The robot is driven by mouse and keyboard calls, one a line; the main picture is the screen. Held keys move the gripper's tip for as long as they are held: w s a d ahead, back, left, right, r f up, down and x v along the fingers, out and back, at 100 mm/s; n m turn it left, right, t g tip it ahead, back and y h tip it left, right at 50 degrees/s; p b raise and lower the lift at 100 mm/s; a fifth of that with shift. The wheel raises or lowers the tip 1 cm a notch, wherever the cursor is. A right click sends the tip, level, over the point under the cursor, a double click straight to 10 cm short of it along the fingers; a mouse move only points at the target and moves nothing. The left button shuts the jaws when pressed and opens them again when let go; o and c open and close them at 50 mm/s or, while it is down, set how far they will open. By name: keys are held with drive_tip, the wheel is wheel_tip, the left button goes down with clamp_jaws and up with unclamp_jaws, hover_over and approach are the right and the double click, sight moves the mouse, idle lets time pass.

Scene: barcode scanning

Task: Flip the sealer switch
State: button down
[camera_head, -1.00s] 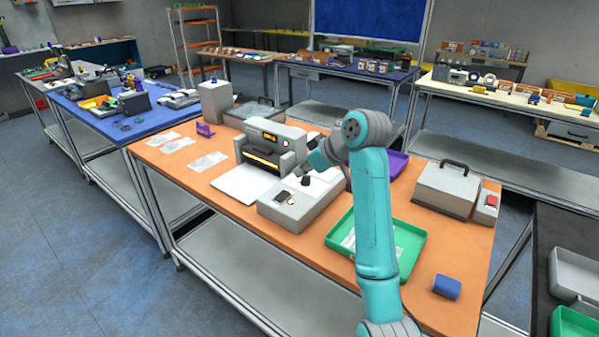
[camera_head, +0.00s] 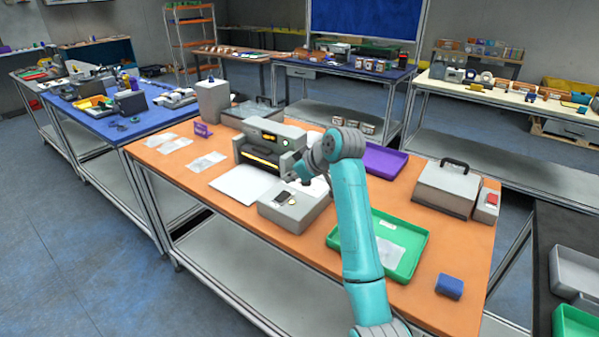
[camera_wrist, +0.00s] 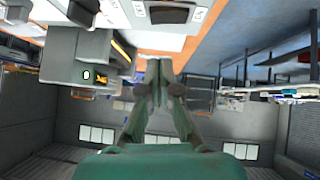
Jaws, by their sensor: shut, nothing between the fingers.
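A grey machine (camera_head: 268,140) with a glowing yellow slot stands at the back of the orange table. It also shows in the wrist view (camera_wrist: 92,50), with a small green-lit mark. In front of it is a low grey box (camera_head: 290,212) with a dark panel and a small yellowish button; its top shows in the wrist view (camera_wrist: 165,15). A small box with a red switch (camera_head: 491,199) is at the far right. Which of these is the sealer is not clear. My gripper (camera_wrist: 160,88) is shut and empty, near the machine and low box; in the head view my wrist partly hides it.
A green tray (camera_head: 414,235) with a clear packet and a purple tray (camera_head: 388,161) lie on the orange table. A grey case with a handle (camera_head: 448,190) stands at the right. A blue block (camera_head: 449,286) is near the front. Flat packets (camera_head: 207,161) lie at the left.

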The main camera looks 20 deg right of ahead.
sight(284, 194)
drive_tip(key=f, duration=0.2)
drive_tip(key=w+f, duration=0.1)
drive_tip(key=shift+w+a+f, duration=0.15)
drive_tip(key=shift+w+f, duration=0.05)
drive_tip(key=shift+f, duration=0.15)
drive_tip(key=shift+w+f, duration=0.1)
drive_tip(key=shift+f, duration=0.7)
drive_tip(key=shift+f, duration=0.25)
